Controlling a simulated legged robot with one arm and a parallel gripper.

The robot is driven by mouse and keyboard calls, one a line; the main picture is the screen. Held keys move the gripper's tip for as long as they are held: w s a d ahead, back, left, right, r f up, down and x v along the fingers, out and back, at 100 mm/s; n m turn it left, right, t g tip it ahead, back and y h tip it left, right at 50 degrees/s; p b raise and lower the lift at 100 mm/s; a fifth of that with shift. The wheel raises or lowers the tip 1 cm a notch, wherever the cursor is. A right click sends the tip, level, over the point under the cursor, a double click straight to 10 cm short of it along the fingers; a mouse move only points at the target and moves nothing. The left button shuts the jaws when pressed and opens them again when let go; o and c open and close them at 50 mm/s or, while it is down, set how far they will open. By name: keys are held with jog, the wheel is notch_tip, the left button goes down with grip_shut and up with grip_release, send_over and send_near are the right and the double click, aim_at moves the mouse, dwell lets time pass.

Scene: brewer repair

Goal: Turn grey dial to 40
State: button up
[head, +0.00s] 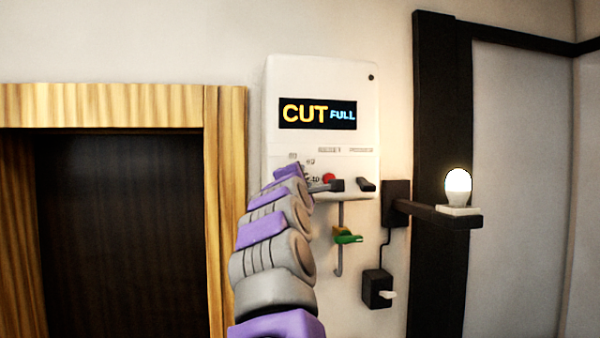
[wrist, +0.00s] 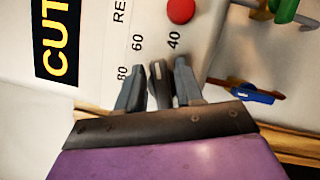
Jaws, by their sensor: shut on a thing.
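The grey dial (wrist: 161,84) sits on the white brewer panel (head: 320,78) and shows in the wrist view between my two fingers. My gripper (wrist: 160,82) is shut on it, one grey finger on each side. The dial's pale mark points up in the wrist view, between the printed 60 (wrist: 137,42) and 40 (wrist: 174,40). An 80 (wrist: 123,73) is partly behind the left finger. In the head view my arm hides the dial. The display (head: 317,114) reads CUT FULL.
A red button (head: 329,178) is close to the dial. Green and orange pieces (head: 346,235) hang below the panel. A lit bulb (head: 458,186) stands on a dark shelf (head: 440,216) at right. A wooden frame (head: 226,180) is at left.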

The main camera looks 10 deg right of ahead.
jog(key=m, duration=0.1)
jog(key=m+g+p, duration=0.1)
jog(key=m, duration=0.1)
jog(key=shift+d+f, duration=0.15)
jog(key=shift+f, duration=0.15)
grip_shut()
jog(key=shift+f+m+g, duration=0.1)
jog(key=shift+m+g, duration=0.2)
jog(key=shift+m, duration=0.3)
jog(key=shift+p, duration=0.3)
jog(key=o, duration=0.7)
grip_release()
jog(key=shift+a, duration=0.2)
jog(key=shift+w+a, duration=0.1)
jog(key=shift+w, duration=0.05)
